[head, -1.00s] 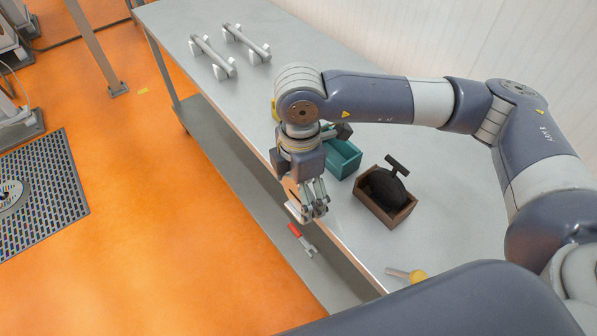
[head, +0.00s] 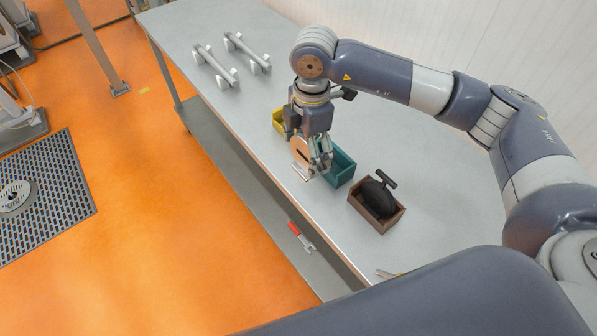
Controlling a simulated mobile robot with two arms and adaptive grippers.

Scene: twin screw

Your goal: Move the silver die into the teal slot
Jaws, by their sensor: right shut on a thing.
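My right gripper (head: 323,168) points down and is shut on the silver die (head: 301,153), a shiny plate-like piece whose face looks orange, with a paler silver lower edge. The die is on the left side of the fingers, and the fingers hide part of it. The teal slot (head: 343,168) is an open box on the bench, just right of and behind the gripper. The gripper overlaps its left part, so I cannot tell how high the die is above the bench. My left gripper is not in view.
A brown box (head: 360,217) holding a black handled piece (head: 380,196) stands right of the teal slot. A yellow box (head: 278,122) is partly behind my wrist. Two silver bars (head: 216,67) lie at the far end. A red-handled tool (head: 296,231) lies on the lower shelf.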

